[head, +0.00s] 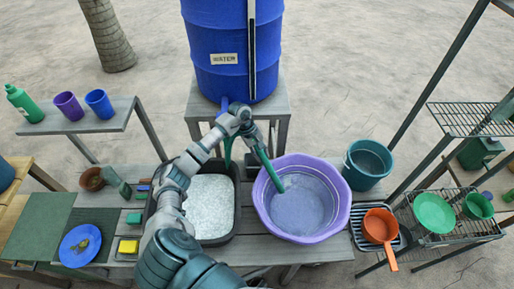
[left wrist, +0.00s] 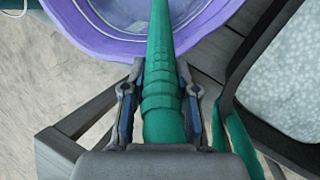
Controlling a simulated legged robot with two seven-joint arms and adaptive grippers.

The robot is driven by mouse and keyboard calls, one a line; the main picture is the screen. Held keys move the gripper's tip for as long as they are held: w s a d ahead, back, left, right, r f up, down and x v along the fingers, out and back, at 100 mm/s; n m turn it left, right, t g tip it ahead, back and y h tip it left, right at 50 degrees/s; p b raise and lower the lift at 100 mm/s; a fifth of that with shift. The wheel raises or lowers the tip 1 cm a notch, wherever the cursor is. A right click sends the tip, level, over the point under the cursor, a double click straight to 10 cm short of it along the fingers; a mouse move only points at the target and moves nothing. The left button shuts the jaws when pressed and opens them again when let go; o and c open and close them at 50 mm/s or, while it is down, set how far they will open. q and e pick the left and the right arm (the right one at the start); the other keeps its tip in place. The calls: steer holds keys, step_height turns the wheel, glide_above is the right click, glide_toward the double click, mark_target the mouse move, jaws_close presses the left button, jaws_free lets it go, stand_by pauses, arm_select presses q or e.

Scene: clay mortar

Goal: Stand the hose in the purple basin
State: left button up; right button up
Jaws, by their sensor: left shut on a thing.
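The green hose (head: 266,166) reaches from my left gripper (head: 253,133) down into the purple basin (head: 338,205), its free end over the inside near the left-back wall. I cannot tell whether the end touches the basin's bottom. My left gripper is shut on the hose, above and behind the basin's back rim. In the left wrist view the hose (left wrist: 160,88) runs between the two fingers and across the purple rim (left wrist: 98,48). Another length of green hose hangs beside my gripper. My right gripper is not in view.
A blue water barrel (head: 232,50) stands on a stool behind the bench. A dark tray of whitish grains (head: 210,205) sits left of the basin. A teal bucket (head: 367,165) and an orange pan (head: 380,226) are on the right. Plates and blocks lie at the left.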

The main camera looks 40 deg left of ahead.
mark_target(268, 166)
arm_select(q)
steer(key=b+x, duration=0.3)
steer(key=x, duration=0.2)
steer(key=shift+s+d, duration=0.1)
steer(key=shift+d+f+b, duration=0.6)
steer(key=shift+f+b, duration=0.15)
steer(key=o, duration=1.1)
steer(key=shift+o, duration=0.2)
steer(key=o, duration=0.7)
steer(key=shift+o, duration=0.2)
